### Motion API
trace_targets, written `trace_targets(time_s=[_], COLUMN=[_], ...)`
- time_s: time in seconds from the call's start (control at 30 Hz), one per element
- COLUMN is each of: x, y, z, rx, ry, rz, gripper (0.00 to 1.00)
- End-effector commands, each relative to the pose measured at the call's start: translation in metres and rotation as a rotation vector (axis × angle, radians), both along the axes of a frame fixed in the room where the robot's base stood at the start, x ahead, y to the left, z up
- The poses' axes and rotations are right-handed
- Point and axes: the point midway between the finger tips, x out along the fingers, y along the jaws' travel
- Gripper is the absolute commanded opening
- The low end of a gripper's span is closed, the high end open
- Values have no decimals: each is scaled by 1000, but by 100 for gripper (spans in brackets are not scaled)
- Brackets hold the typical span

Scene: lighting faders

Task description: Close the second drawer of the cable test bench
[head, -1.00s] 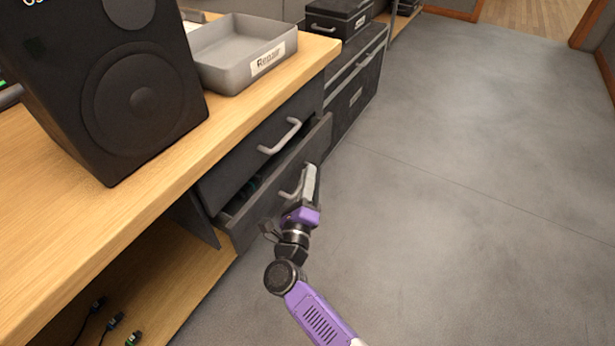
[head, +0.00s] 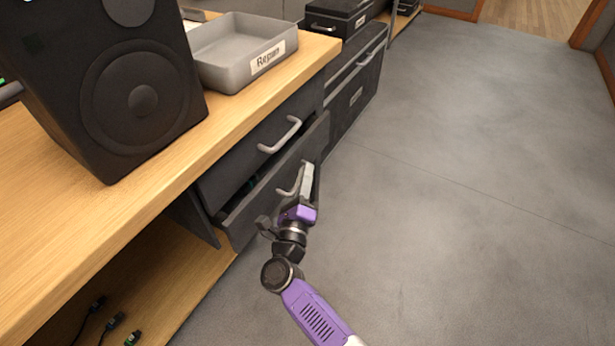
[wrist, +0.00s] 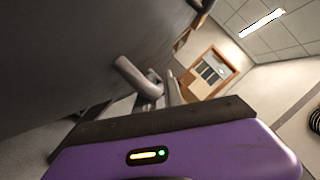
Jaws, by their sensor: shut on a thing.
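The second drawer (head: 262,205) of the bench is the lower one in the head view. It stands partly open, with a narrow gap along its top where some dark and green contents show. My gripper (head: 306,182) is at its front, shut on the grey bar handle (head: 287,190). In the wrist view the handle (wrist: 135,75) reaches from the dark drawer front (wrist: 70,60) to my gripper's fingers (wrist: 165,92). The upper drawer (head: 245,160) sits above it and looks shut, with its own handle (head: 281,135).
The wooden bench top (head: 190,150) overhangs the drawers and carries a black speaker (head: 135,100) and a grey tray (head: 235,55) labelled Repair. An open shelf (head: 160,290) lies at lower left. Dark cases (head: 352,90) stand beyond the drawers. The grey floor (head: 450,200) at right is clear.

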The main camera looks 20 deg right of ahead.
Motion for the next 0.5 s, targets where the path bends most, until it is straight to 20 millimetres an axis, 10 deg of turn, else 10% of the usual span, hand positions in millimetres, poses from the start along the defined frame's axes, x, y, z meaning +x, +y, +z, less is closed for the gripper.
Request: trace_targets(time_s=[0.5], x=[32], y=[24], z=[2], rx=[-1], ry=[-1], rz=[5], gripper=[0])
